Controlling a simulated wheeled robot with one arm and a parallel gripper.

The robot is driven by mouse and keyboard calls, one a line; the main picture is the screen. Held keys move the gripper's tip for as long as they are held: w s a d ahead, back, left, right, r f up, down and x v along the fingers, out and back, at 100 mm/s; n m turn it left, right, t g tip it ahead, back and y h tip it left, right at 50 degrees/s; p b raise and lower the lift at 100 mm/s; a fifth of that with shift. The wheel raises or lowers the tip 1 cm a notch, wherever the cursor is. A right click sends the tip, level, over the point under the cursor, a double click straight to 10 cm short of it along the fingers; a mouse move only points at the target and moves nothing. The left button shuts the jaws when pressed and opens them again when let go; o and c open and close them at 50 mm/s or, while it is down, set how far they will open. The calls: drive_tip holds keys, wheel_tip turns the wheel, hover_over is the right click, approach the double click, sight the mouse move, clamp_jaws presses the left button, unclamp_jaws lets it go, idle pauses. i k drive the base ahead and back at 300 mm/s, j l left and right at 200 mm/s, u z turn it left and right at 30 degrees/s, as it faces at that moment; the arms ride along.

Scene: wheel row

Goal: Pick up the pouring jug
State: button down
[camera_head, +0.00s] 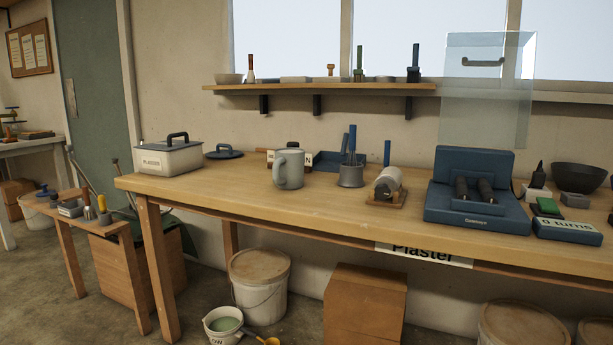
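The pouring jug looks to be the grey jug (291,170) standing upright on the wooden workbench (232,196), left of the bench's middle. Its curved handle is on the left side, toward the front. Nothing covers it from this view, and there is clear bench on its left and in front. My gripper is not in view.
A lidded plaster box (170,158) stands left on the bench. Right of the jug are a pot of tools (351,176), a cylinder on a wooden cradle (388,183) and an open blue case (474,208). Buckets (260,285) and a box (364,306) stand below.

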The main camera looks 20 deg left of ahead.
sight(289, 166)
drive_tip(key=u, duration=0.9)
drive_tip(key=z, duration=2.1)
drive_tip(key=j+u, duration=0.1)
drive_tip(key=u, duration=2)
